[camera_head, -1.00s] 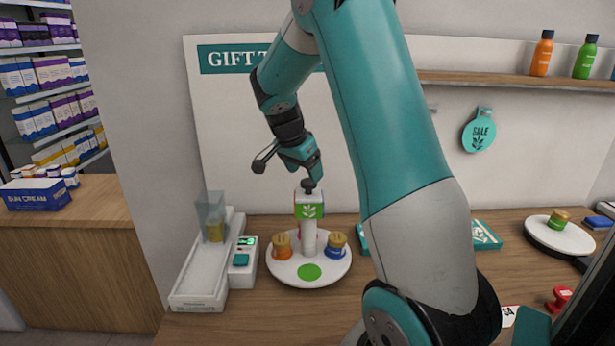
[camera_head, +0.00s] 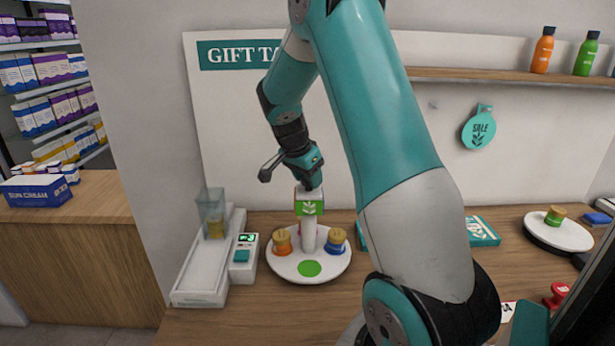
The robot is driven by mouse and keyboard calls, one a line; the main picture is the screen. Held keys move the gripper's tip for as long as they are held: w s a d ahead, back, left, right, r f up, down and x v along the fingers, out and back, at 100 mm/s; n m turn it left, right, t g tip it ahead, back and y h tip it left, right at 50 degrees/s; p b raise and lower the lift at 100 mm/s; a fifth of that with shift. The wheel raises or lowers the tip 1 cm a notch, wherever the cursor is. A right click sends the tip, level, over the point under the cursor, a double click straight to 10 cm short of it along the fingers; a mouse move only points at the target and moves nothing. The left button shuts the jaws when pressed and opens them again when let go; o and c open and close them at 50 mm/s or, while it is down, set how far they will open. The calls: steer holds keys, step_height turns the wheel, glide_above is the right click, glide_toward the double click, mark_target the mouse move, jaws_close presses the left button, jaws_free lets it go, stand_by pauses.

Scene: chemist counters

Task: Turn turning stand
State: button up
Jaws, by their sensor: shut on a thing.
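The turning stand is a round white plate (camera_head: 285,268) with a white post (camera_head: 309,235) and a green and white box-shaped sign (camera_head: 309,208) on top. It carries a jar with an orange base (camera_head: 282,242) at left and a jar with a blue base (camera_head: 336,240) at right. A green disc (camera_head: 310,268) marks the plate's front. My gripper (camera_head: 309,186) points down at the top of the post, shut on the stand's top knob, which it hides.
A white tray unit with a clear bin (camera_head: 211,213) and a small device (camera_head: 243,259) stand close left of the plate. A teal box (camera_head: 478,232) lies to the right, partly behind my arm. Another round white stand (camera_head: 558,234) is at far right.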

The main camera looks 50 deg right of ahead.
steer(key=shift+m, duration=0.4)
steer(key=shift+w+m+g+b, duration=0.1)
steer(key=shift+m+g+b, duration=0.8)
steer(key=shift+m, duration=1)
steer(key=shift+d+m+g+y+b, duration=0.1)
steer(key=shift+m+g+y+b, duration=0.35)
steer(key=shift+m, duration=0.65)
steer(key=shift+m+g+y+b, duration=0.15)
steer(key=shift+m+y+b, duration=0.35)
steer(key=shift+m, duration=0.6)
steer(key=shift+m+g+y+b, duration=0.55)
steer(key=shift+m+b, duration=0.4)
steer(key=shift+m, duration=1.15)
steer(key=shift+d+m+y+b, duration=0.1)
steer(key=shift+m+y+b, duration=0.45)
steer(key=shift+m, duration=1.25)
steer(key=shift+m+y, duration=0.35)
steer(key=shift+m, duration=0.25)
steer(key=o, duration=1.3)
